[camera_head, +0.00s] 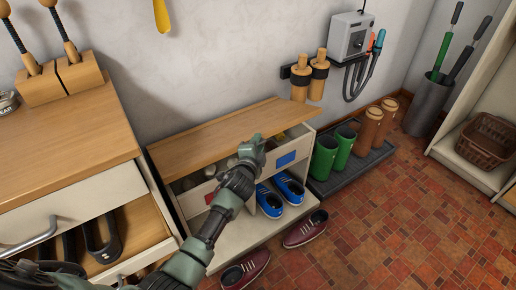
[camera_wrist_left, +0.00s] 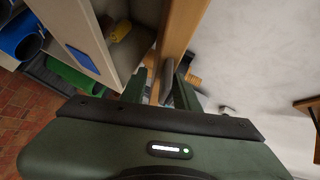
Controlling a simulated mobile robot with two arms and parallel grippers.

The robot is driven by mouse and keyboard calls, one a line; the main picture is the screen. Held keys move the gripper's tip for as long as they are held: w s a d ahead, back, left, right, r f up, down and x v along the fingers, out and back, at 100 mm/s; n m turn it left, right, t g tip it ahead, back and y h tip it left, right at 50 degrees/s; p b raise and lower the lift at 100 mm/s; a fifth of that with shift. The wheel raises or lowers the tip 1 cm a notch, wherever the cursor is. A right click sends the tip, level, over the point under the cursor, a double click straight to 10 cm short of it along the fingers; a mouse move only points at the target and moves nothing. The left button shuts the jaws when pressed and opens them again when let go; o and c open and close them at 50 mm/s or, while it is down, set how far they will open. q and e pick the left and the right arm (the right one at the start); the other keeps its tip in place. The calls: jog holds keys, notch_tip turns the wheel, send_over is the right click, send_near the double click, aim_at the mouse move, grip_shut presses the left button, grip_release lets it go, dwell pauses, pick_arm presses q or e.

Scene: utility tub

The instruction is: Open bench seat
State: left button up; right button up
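The bench seat is a wooden lid (camera_head: 215,137) on a low white bench (camera_head: 240,232) against the wall. The lid is raised part way, and a gap with stored items shows between it and the front panel. The panel carries a blue label (camera_head: 286,159) and a red one. My left gripper (camera_head: 256,150) is at the lid's front edge, right of its middle. In the left wrist view its fingers (camera_wrist_left: 160,90) are apart, with the lid's edge (camera_wrist_left: 183,30) close to them; contact is unclear. My right gripper is not in view.
Blue shoes (camera_head: 279,196) sit in the bench's lower opening, and maroon shoes (camera_head: 305,229) lie on the tiled floor. Green boots (camera_head: 333,152) stand on a tray at right. A wooden cabinet (camera_head: 65,140) with an open drawer stands close at left. The floor at right is clear.

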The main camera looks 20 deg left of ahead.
pick_arm(q)
jog(key=shift+s, duration=0.1)
jog(key=p+v, duration=0.5)
jog(key=v, duration=0.3)
jog(key=shift+s+r+p, duration=0.2)
jog(key=shift+s+p, duration=0.2)
dwell(0.5)
